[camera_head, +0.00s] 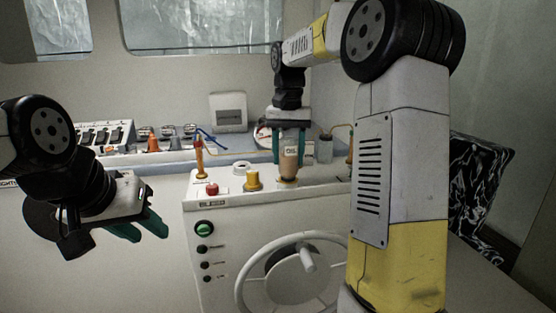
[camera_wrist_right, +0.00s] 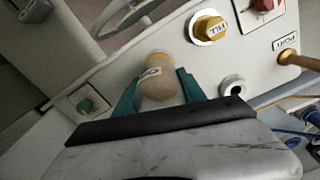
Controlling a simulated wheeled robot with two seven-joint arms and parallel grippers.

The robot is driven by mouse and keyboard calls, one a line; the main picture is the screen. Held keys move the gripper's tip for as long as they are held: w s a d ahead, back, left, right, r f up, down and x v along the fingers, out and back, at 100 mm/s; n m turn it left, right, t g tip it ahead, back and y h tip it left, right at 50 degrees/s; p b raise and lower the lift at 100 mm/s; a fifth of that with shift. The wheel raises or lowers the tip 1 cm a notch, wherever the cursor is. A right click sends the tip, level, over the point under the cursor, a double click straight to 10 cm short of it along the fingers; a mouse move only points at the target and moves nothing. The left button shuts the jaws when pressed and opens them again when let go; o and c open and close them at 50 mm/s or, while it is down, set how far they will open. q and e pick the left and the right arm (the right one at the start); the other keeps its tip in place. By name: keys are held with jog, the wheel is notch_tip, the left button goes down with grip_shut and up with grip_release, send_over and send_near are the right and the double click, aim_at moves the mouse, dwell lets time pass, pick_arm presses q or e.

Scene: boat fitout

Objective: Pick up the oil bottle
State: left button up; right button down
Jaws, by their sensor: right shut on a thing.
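The oil bottle (camera_head: 289,163) is tan with a white label and stands on the console top behind the steering wheel. My right gripper (camera_head: 291,145) comes down on it from above, its teal fingers on either side of the bottle. In the right wrist view the bottle (camera_wrist_right: 160,78) sits between the two fingers of the right gripper (camera_wrist_right: 158,88), which is shut on it. I cannot tell whether the bottle's base touches the console. My left gripper (camera_head: 146,228) hangs at the left, away from the console, its teal fingers apart and nothing visible between them.
The console top (camera_head: 222,196) holds a red button (camera_head: 212,189), a yellow knob (camera_head: 253,180) and an orange-brown lever (camera_head: 199,160) left of the bottle. A steering wheel (camera_head: 243,284) is on the console front. A shelf behind carries a switch panel (camera_head: 103,134) and an orange cone (camera_head: 153,143).

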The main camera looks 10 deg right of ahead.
aim_at(289, 138)
jog(key=shift+r, duration=0.15)
jog(key=shift+r, duration=0.25)
notch_tip(289, 138, up, 3)
jog(key=shift+f, duration=0.1)
jog(key=s+a+r, duration=0.1)
jog(key=s+a, duration=0.3)
jog(key=s, duration=1.1)
jog(key=shift+s+a+r, duration=0.2)
jog(key=shift+s, duration=0.05)
